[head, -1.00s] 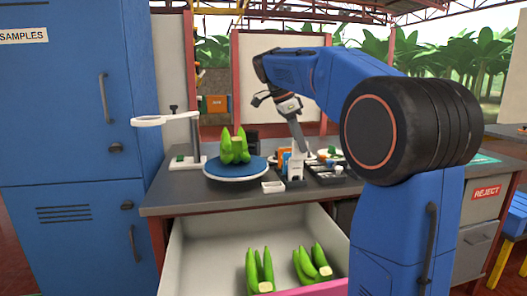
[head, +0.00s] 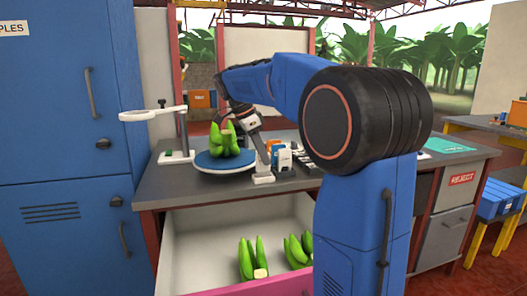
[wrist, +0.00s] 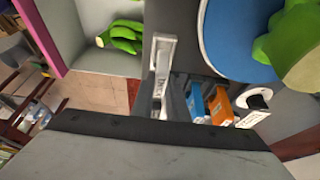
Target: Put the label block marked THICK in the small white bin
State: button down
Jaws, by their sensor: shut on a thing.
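The small white bin (head: 264,180) stands at the front edge of the bench, just right of the round blue turntable. In the wrist view the bin (wrist: 163,48) shows just past my fingertips. My gripper (head: 262,168) points down over the bin and hides part of it. In the wrist view my gripper (wrist: 169,98) is shut on a pale label block (wrist: 159,88). Dark lettering shows on its face, too small to read surely. I cannot tell whether the block is inside the bin or above it.
The turntable (head: 225,163) with green bananas (head: 224,142) is close left of my gripper. Orange (wrist: 219,104) and blue (wrist: 196,101) blocks stand close to its right. The open drawer (head: 200,228) with bananas is below. A ring stand (head: 183,140) stands farther left.

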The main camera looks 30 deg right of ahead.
aim_at(267, 171)
jog(key=shift+f, duration=1.55)
jog(key=c, duration=1.7)
grip_release()
jog(key=shift+o, duration=0.2)
jog(key=v, duration=1.7)
jog(key=shift+w+a+r, duration=0.1)
